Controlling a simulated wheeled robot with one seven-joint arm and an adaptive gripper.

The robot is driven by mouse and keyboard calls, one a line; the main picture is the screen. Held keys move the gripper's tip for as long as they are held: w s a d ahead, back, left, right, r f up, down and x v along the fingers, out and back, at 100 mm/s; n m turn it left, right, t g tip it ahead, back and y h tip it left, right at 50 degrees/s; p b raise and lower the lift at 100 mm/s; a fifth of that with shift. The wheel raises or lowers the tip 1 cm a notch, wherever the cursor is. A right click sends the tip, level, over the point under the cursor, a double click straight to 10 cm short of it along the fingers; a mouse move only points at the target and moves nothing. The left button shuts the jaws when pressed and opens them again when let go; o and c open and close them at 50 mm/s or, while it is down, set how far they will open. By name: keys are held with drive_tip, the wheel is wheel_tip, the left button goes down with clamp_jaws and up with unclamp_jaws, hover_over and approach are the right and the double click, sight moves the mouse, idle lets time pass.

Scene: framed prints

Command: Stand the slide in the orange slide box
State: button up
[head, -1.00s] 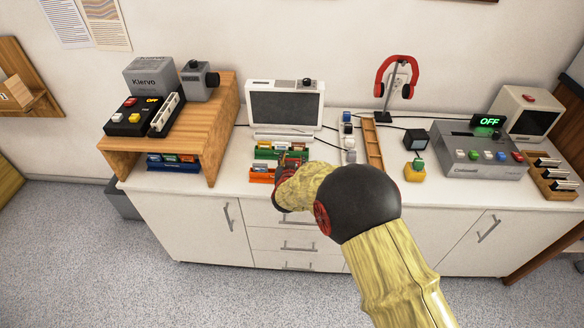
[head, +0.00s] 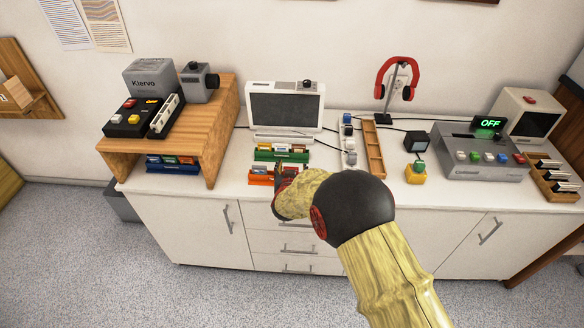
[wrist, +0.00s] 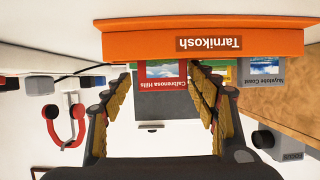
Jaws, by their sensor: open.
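The orange slide box (wrist: 208,42), labelled "Tarnikosh", shows upside down in the wrist view and low at the middle of the counter in the head view (head: 261,178). A red slide (wrist: 163,85) marked "Calbranosa Hills" stands in it, its lower part hidden by the box's front wall. My gripper (wrist: 162,72) is open, with one finger on each side of this slide and small gaps visible.
A green slide box (head: 282,156) is just behind the orange one, and a monitor (head: 286,106) behind that. A blue slide box (head: 172,167) sits under the wooden riser (head: 225,120) at left. Right stand a wooden tray (head: 373,147) and a grey console (head: 485,155).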

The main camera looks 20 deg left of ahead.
drive_tip(key=p+v, duration=0.3)
drive_tip(key=v, duration=0.9)
drive_tip(key=shift+w+r, duration=0.1)
drive_tip(key=shift+r, duration=0.05)
drive_tip(key=w+d+r+g, duration=0.15)
drive_tip(key=d+r, duration=0.35)
drive_tip(key=r, duration=0.5)
drive_tip(key=s+d+r+g, duration=0.2)
drive_tip(key=s+d+r, duration=0.4)
drive_tip(key=d+r, duration=0.5)
drive_tip(key=s+d+r+m+g+h, duration=0.2)
drive_tip(key=s+d+r+g+h, duration=0.1)
drive_tip(key=s+d, duration=2)
drive_tip(key=s+g, duration=0.1)
drive_tip(key=s, duration=0.3)
drive_tip(key=shift+d+m, duration=0.4)
